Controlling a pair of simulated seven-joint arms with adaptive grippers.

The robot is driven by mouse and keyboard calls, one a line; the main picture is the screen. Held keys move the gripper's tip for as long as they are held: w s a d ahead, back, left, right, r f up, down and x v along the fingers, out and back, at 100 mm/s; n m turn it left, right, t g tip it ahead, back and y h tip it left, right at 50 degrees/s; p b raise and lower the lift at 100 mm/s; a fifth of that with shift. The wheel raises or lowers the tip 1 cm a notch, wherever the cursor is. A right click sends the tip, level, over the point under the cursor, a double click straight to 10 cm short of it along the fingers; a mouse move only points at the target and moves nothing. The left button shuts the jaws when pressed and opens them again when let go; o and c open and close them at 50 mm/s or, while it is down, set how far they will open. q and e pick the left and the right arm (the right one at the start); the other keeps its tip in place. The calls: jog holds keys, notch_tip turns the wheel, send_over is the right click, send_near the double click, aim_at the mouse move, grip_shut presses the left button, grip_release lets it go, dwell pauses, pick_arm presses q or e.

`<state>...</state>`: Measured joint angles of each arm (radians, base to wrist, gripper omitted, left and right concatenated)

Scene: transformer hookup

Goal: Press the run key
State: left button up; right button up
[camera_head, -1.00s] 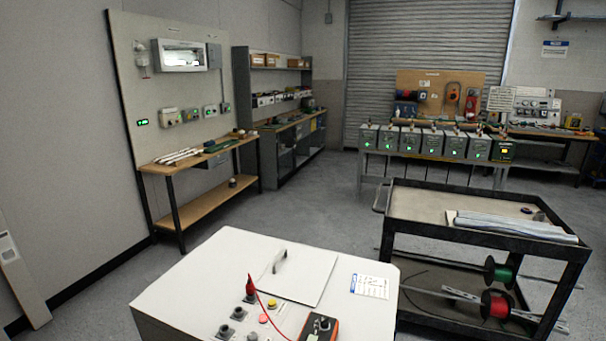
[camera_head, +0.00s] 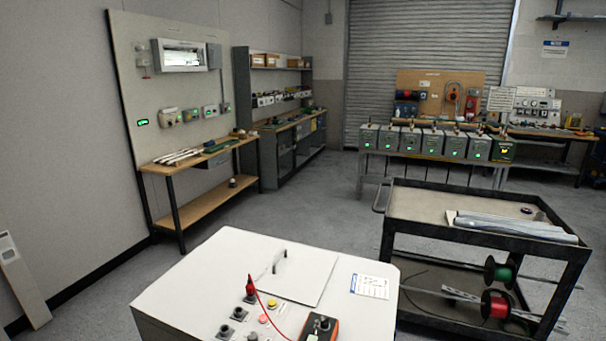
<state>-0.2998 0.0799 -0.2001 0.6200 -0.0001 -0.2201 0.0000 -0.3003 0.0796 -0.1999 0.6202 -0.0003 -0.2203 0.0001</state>
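A white cabinet (camera_head: 210,272) stands at the bottom centre with several buttons and sockets on its top. A yellow button (camera_head: 263,319), a pinkish button (camera_head: 252,336) and black round fittings (camera_head: 239,314) sit near its front edge. I cannot tell which of these, if any, is the run key. A red plug (camera_head: 250,287) stands in the panel, and its red lead runs to an orange-and-black device (camera_head: 320,326) cut off by the lower picture edge. Neither gripper is in view.
A black cart (camera_head: 415,205) with spools and rails stands at right. A bench with a row of grey boxes (camera_head: 430,142) showing green lights, one yellow, stands behind. A wall board with a workbench (camera_head: 205,150) is at left. Grey floor is clear between.

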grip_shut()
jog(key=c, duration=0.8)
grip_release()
